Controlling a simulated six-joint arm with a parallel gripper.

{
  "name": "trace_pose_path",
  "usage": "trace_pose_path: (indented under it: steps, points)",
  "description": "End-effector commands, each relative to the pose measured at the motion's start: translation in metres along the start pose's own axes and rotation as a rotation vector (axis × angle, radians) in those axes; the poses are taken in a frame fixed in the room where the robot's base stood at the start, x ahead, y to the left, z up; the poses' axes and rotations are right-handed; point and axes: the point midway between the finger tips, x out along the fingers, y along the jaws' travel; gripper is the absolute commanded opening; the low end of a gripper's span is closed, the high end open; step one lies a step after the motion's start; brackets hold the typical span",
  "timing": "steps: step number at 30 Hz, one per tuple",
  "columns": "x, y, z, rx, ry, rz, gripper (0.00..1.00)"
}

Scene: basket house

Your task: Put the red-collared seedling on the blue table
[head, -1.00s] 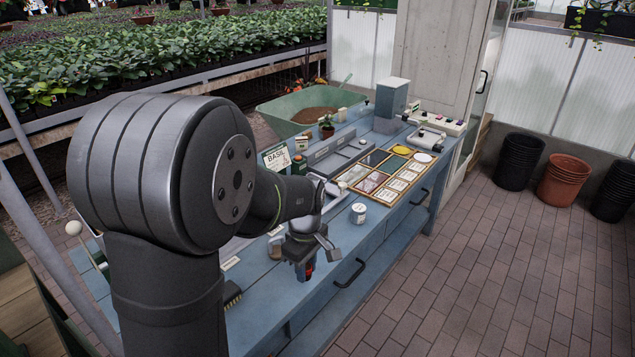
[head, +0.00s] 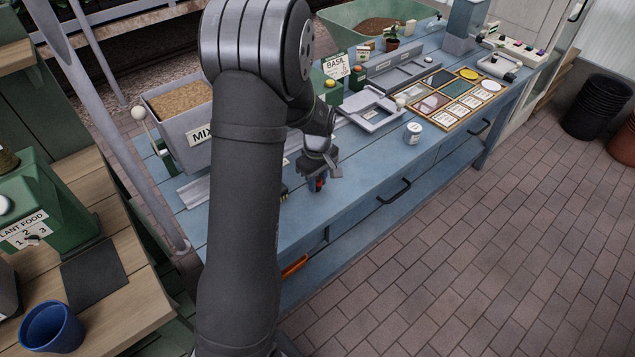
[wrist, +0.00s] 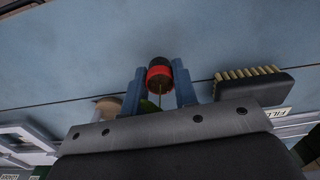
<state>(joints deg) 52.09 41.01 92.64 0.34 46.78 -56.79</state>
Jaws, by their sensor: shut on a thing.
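The red-collared seedling (wrist: 159,76) is between the two blue fingers of my gripper (wrist: 159,92) in the wrist view. Its dark base and red collar show, with a thin stem and a bit of green leaf towards the gripper body. In the head view my gripper (head: 318,184) is shut on it, low over the front part of the blue table (head: 352,199). A small red patch of the seedling shows between the fingers there. I cannot tell whether its base touches the table top.
A brush (wrist: 253,83) lies close beside my gripper. A white jar (head: 413,133), a grey tray (head: 370,109) and a framed card board (head: 447,118) stand to the right. A MIX bin (head: 181,120) is at the left. The table's front strip is clear.

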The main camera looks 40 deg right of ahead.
Motion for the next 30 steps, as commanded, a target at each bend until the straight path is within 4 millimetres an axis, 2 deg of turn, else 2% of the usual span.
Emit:
trace_pose_path:
  steps: [1, 3, 13, 14, 17, 26, 30]
  points:
    - [0.008, 0.000, 0.000, 0.000, -0.001, -0.002, 0.05]
    - [0.012, 0.000, 0.000, 0.000, 0.000, -0.001, 0.05]
    - [0.015, 0.000, 0.000, 0.000, 0.000, 0.000, 0.05]
    - [0.015, 0.000, 0.000, 0.000, 0.000, 0.001, 0.30]
    - [0.015, 0.000, 0.000, 0.000, 0.000, 0.001, 0.48]
    - [0.013, 0.000, 0.000, 0.000, 0.001, 0.001, 0.48]
    - [0.000, 0.001, 0.000, 0.000, 0.002, 0.003, 0.48]
